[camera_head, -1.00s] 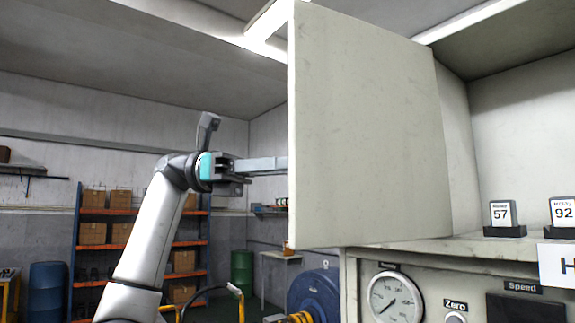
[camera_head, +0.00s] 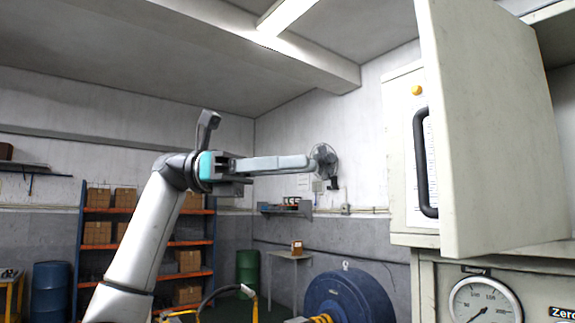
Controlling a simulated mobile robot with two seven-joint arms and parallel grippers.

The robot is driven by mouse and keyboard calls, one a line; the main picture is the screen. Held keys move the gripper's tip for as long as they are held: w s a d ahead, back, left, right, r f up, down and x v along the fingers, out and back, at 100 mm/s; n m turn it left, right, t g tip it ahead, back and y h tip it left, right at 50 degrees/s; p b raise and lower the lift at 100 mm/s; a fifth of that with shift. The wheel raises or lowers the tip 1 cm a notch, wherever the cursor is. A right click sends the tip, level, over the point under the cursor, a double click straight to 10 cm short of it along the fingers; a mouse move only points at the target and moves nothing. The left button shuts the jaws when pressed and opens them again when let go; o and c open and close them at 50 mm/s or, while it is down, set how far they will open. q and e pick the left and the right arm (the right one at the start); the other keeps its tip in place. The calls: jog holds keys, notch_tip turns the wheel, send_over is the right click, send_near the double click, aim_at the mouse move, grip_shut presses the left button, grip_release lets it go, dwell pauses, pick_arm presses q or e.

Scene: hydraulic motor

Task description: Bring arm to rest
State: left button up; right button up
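My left arm rises from the lower left of the head view and bends to the right near the top. My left gripper (camera_head: 290,166) points right, and its long grey finger shows in front of the back wall. The fingers are seen side-on, so the gap between them cannot be judged. No object shows at the fingertips. The gripper appears to the left of the open cabinet door (camera_head: 492,130) in the picture, with a visible gap between them. My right gripper is not in view.
A cabinet (camera_head: 402,165) with a black handle (camera_head: 425,160) stands right, above a panel with a gauge (camera_head: 484,303). A blue round machine (camera_head: 348,297) is low in the middle. Shelves with boxes (camera_head: 97,232), a blue barrel (camera_head: 50,290) and a green barrel (camera_head: 247,268) stand behind.

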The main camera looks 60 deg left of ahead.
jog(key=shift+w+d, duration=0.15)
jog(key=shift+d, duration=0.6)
